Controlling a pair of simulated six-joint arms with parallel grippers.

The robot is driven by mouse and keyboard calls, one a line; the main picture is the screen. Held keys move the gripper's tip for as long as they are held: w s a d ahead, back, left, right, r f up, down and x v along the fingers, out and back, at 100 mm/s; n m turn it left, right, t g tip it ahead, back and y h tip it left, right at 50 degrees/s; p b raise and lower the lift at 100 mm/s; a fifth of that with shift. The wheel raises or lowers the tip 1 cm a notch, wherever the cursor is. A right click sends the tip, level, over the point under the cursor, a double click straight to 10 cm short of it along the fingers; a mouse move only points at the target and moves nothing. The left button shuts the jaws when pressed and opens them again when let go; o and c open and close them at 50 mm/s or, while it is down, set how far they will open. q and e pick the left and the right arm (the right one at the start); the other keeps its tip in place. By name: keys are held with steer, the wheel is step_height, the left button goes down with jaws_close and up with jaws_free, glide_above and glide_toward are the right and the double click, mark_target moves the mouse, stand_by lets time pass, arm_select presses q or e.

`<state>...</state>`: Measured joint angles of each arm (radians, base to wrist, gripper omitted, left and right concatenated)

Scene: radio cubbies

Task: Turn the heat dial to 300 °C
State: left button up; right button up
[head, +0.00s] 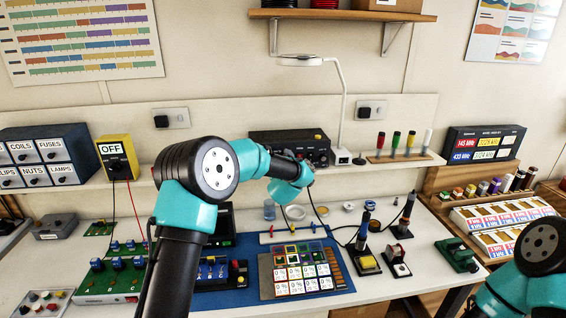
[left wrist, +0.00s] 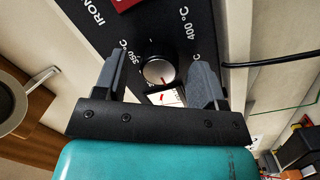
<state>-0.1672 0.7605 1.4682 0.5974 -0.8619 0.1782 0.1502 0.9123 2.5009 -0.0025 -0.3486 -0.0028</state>
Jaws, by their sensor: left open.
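The heat dial (left wrist: 157,71) is a round knob with a pale face on the black iron station, between the labels "350 °C" and "400 °C" in the left wrist view. A small red mark shows on its lower part; the exact reading is unclear. My left gripper (left wrist: 158,62) is open, one finger on each side of the dial, with gaps to it. In the head view the station (head: 275,143) sits on the shelf, and my left arm partly hides its front. The dial is hidden there. My right gripper is out of view.
Below, the white bench carries a blue mat (head: 267,288) and stands with tools. A cable (left wrist: 270,64) runs near the station.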

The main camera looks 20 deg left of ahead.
arm_select(q)
steer(key=c, duration=0.9)
steer(key=shift+m, duration=0.4)
steer(key=m, duration=0.5)
steer(key=m+g, duration=0.1)
steer(key=m, duration=0.4)
steer(key=shift+r+y, duration=0.1)
steer(key=shift+y, duration=0.2)
steer(key=shift+m, duration=0.3)
steer(key=o, duration=0.9)
